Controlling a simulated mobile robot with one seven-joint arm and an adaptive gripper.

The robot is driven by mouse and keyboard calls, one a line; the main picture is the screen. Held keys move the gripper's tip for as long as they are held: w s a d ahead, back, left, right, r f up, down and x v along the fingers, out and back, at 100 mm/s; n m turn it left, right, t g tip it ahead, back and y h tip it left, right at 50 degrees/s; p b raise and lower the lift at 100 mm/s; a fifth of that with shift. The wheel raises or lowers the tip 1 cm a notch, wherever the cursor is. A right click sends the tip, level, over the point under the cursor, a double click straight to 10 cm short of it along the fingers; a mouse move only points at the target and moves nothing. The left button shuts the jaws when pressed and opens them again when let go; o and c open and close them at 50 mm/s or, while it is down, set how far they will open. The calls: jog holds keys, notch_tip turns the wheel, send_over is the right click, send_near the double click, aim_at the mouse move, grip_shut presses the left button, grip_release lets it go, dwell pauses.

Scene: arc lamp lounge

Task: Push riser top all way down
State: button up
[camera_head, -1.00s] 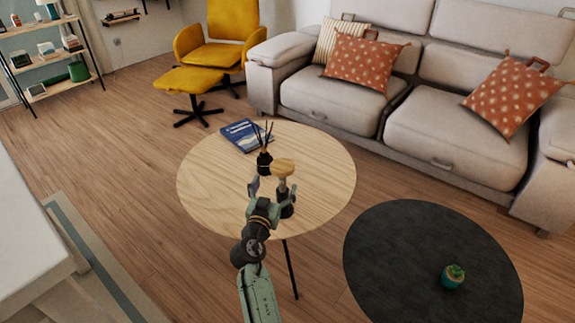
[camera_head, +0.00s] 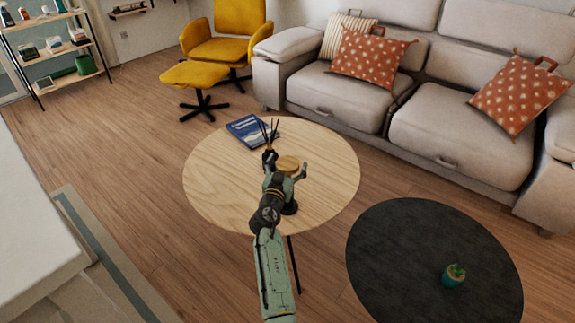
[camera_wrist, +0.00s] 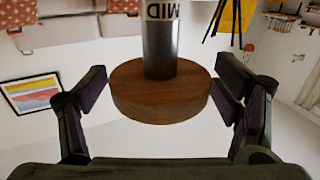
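The riser top, a round wooden disc (camera_head: 287,163), stands raised above the light wood table (camera_head: 215,185). In the wrist view the disc (camera_wrist: 160,105) sits on a metal post (camera_wrist: 159,45) with a band marked "MID". The riser's dark base (camera_head: 289,208) is partly hidden by my arm. My gripper (camera_head: 285,168) is open, with one finger on each side of the disc. In the wrist view the fingers of my gripper (camera_wrist: 165,95) flank the disc; the right one is very close, and I cannot tell if it touches.
A reed diffuser (camera_head: 269,155) stands just behind my left finger, partly hidden. A blue book (camera_head: 252,131) lies at the table's back edge. A dark round table (camera_head: 400,260) with a small potted cactus (camera_head: 453,274) is at right. The sofa (camera_head: 455,135) is behind.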

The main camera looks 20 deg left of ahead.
jog(key=c, duration=1.5)
notch_tip(320, 180, down, 8)
jog(key=b, duration=1.1)
jog(key=shift+f, duration=0.2)
jog(key=shift+c, duration=0.2)
jog(key=o, duration=1.4)
jog(key=shift+f, duration=0.15)
jog(key=o, duration=0.3)
jog(key=shift+r, duration=0.2)
notch_tip(320, 180, up, 10)
